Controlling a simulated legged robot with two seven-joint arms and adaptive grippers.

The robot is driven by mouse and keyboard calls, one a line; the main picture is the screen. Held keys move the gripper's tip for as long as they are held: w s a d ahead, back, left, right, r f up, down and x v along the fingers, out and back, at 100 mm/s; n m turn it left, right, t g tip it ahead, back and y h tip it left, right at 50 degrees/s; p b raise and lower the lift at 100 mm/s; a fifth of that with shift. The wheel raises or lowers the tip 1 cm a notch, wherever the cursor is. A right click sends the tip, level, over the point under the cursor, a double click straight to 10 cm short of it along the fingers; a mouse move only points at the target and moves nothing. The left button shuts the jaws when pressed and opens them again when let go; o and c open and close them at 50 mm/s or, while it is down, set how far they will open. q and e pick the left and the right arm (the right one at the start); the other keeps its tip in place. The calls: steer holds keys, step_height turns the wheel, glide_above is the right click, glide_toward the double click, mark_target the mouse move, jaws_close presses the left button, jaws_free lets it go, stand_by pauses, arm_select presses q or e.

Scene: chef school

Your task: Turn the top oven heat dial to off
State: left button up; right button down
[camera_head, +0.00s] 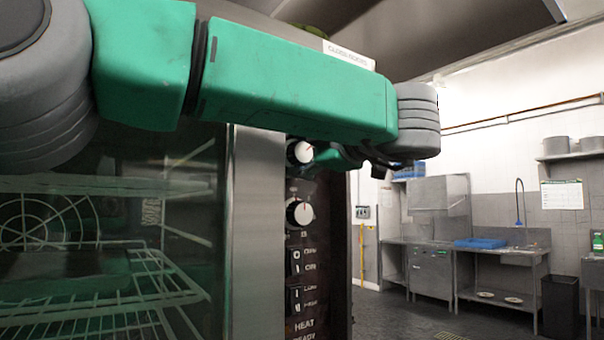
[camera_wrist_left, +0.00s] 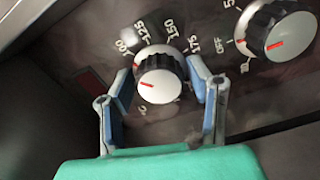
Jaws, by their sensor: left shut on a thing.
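The top oven heat dial (camera_head: 300,152) is a round white-faced knob with a black grip, high on the dark control panel. It also shows in the left wrist view (camera_wrist_left: 160,80), with numbers such as 125, 150 and 175 around it. My right gripper is in neither view.
A second dial (camera_head: 299,213) sits below the top one, with rocker switches (camera_head: 294,262) under it. The glass oven door (camera_head: 110,230) with wire racks is at left. Steel counters (camera_head: 480,262) stand far right, beyond open floor.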

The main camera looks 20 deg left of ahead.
arm_select(q)
steer(key=n+b, duration=0.2)
steer(key=f+n+b, duration=0.1)
steer(key=n+b, duration=0.1)
steer(key=n, duration=0.1)
steer(key=shift+d+f+b, duration=0.1)
steer(key=shift+d+b, duration=0.05)
steer(key=shift+b, duration=0.15)
steer(key=n+b, duration=0.2)
steer(key=n, duration=0.1)
steer(key=shift+s+r+n, duration=0.15)
steer(key=shift+r+n, duration=0.05)
steer(key=shift+n, duration=0.2)
steer(key=shift+c, duration=1.1)
steer(key=shift+d+b, duration=0.1)
steer(key=shift+b, duration=0.25)
steer(key=shift+r+n, duration=0.1)
steer(key=shift+n, duration=0.2)
steer(key=o, duration=1.1)
steer(key=shift+o, duration=0.2)
steer(key=shift+w, duration=0.3)
steer(key=shift+s+r, duration=0.1)
steer(key=shift+s+r, duration=0.1)
steer(key=shift+s, duration=0.1)
